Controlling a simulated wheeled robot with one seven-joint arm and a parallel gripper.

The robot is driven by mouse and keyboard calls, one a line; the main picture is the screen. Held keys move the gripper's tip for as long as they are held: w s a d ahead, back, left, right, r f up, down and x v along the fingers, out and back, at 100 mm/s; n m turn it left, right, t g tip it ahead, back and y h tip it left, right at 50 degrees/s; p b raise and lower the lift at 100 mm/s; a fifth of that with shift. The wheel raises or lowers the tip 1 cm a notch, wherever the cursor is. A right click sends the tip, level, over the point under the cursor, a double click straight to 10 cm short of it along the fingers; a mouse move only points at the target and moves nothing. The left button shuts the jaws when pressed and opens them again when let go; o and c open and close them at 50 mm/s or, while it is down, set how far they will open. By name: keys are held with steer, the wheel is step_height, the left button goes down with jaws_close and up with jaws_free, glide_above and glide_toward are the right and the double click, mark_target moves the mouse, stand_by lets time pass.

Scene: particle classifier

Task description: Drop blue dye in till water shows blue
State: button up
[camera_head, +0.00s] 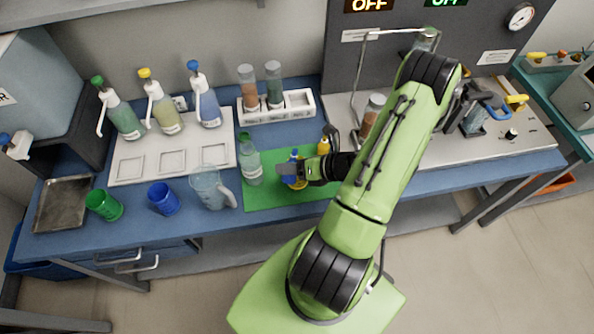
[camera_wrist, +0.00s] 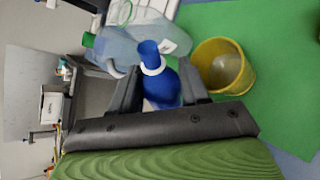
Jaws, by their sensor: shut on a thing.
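My gripper (camera_head: 293,171) is over the green mat (camera_head: 267,199). It is shut on a blue dye bottle (camera_wrist: 163,85) with a blue cap and a white collar, between the fingers in the wrist view. The bottle's blue also shows in the head view (camera_head: 294,154). A yellow cup (camera_wrist: 248,75) stands on the mat right beside the held bottle. Its inside looks greyish; no blue shows there. In the head view the gripper mostly hides the cup. A clear jug (camera_head: 208,186) stands left of the mat.
A green-capped bottle (camera_head: 250,162) stands at the mat's left side, close to my gripper. A yellow-topped bottle (camera_head: 323,146) is just behind it. Blue (camera_head: 163,199) and green (camera_head: 104,205) cups stand at the front left. A white rack (camera_head: 298,105) holds tubes behind.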

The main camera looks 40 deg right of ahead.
steer(key=shift+r+p, duration=0.55)
steer(key=shift+r+m+y+p, duration=0.1)
steer(key=shift+m+y+p, duration=0.3)
steer(key=shift+y, duration=0.1)
steer(key=shift+f, duration=0.25)
steer(key=shift+s+a+f+m+g+y, duration=0.1)
steer(key=shift+a+f+m+g+y, duration=0.05)
steer(key=shift+f+m+g+y, duration=0.3)
stand_by(1.0)
steer(key=shift+a+r+m+y, duration=0.15)
steer(key=shift+r+m+y, duration=0.3)
steer(key=shift+m+y, duration=0.1)
stand_by(2.0)
steer(key=shift+s+a+f+m+y, duration=0.1)
steer(key=shift+f+m+y, duration=0.25)
steer(key=shift+m+y, duration=0.2)
stand_by(2.2)
